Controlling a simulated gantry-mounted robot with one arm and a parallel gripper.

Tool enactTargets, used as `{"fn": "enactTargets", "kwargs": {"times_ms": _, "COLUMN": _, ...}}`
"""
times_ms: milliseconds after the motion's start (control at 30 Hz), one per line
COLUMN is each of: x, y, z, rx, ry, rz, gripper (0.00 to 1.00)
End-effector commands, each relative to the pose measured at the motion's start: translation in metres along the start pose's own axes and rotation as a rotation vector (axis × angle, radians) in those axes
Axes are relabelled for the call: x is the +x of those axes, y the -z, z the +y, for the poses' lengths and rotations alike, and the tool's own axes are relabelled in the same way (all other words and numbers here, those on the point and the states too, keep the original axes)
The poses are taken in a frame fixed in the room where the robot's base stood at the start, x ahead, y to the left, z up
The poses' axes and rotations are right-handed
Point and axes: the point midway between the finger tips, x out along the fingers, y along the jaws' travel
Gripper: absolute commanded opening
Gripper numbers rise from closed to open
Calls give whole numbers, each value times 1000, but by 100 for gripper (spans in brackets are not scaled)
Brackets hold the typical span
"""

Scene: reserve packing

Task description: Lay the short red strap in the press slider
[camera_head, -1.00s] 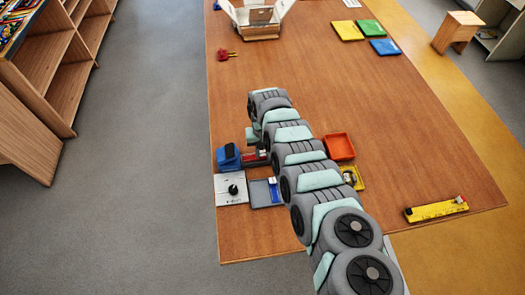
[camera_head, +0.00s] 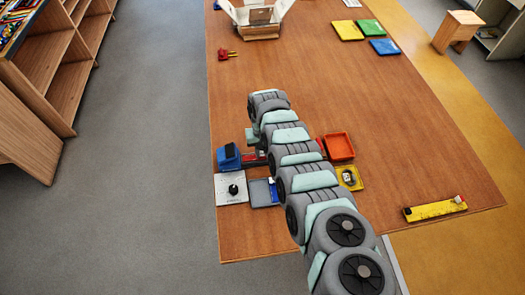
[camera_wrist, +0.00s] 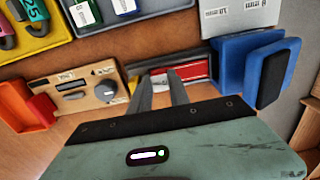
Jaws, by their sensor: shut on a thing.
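My gripper (camera_wrist: 162,82) is shut at the red strap (camera_wrist: 193,71), which shows as a short red and whitish piece at and beside the fingertips. The strap lies low, in line with the dark grey slider of the blue press (camera_wrist: 244,62); whether it rests on the slider or hangs just above it I cannot tell. In the head view the blue press (camera_head: 228,157) stands near the table's left edge, with a little red showing to its right. My arm hides the fingers there.
Near the press lie a white panel with a black knob (camera_head: 232,188) and a grey tray with a blue piece (camera_head: 261,193). An orange-red tray (camera_head: 339,146) and a yellow tray (camera_head: 351,177) sit right of my arm. A wooden gauge box (camera_wrist: 76,93) stands beside the fingers. The table's middle is clear.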

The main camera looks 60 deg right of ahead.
Motion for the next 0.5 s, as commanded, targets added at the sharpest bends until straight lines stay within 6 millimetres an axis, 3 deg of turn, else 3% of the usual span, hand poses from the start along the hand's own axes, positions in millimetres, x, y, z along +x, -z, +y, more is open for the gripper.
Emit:
{"fn": "enactTargets", "kwargs": {"times_ms": 300, "x": 0, "y": 0, "z": 0, "rx": 0, "ry": 0, "rz": 0, "gripper": 0}}
{"fn": "enactTargets", "kwargs": {"times_ms": 333, "x": 0, "y": 0, "z": 0, "rx": 0, "ry": 0, "rz": 0, "gripper": 25}}
{"fn": "enactTargets", "kwargs": {"times_ms": 500, "x": 0, "y": 0, "z": 0, "rx": 0, "ry": 0, "rz": 0, "gripper": 39}}
